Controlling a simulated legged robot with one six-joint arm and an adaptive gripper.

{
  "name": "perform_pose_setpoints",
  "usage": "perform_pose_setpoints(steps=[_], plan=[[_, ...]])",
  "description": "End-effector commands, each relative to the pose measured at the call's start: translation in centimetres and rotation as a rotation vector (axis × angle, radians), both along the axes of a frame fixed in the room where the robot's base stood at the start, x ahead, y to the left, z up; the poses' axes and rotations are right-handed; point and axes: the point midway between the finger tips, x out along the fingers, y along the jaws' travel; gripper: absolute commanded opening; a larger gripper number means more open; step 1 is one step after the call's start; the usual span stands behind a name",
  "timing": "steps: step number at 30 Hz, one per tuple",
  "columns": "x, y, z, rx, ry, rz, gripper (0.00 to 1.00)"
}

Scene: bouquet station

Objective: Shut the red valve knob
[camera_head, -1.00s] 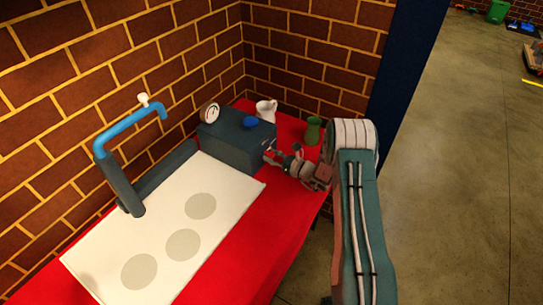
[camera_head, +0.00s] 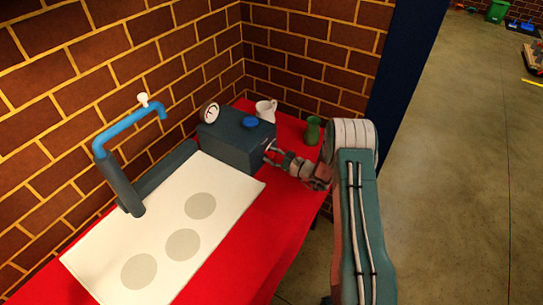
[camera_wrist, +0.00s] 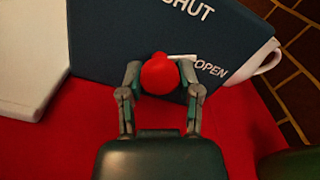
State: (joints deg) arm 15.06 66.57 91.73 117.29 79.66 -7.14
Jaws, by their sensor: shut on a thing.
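The red valve knob (camera_wrist: 160,74) shows in the wrist view on the face of a dark blue box (camera_wrist: 110,45) lettered "SHUT" and "OPEN". A white pointer beside the knob lies toward "OPEN". My gripper (camera_wrist: 160,82) has its two fingers on either side of the knob and is shut on it.
A gauge (camera_head: 210,113) and a blue knob (camera_head: 250,122) are on the box. A white pitcher (camera_head: 266,109) and a green vase (camera_head: 313,130) stand behind my gripper. A blue pipe (camera_head: 125,127) rises at left beside a white board (camera_head: 160,235).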

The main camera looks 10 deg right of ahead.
Motion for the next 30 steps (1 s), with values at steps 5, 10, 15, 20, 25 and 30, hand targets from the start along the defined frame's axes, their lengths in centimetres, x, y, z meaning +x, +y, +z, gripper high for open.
perform_pose_setpoints(steps=[5,10,15,20,25,30], plan=[[0.13,0.01,0.1,-0.118,-0.122,-0.001,0.0],[0.14,0.02,0.11,-0.23,-0.238,-0.001,0.0],[0.16,0.03,0.08,-0.343,-0.354,0.0,0.0],[0.15,0.04,0.07,-0.448,-0.461,0.001,0.0],[0.14,0.05,0.05,-0.555,-0.571,0.002,0.0],[0.11,0.06,0.03,-0.646,-0.663,0.003,0.0]])
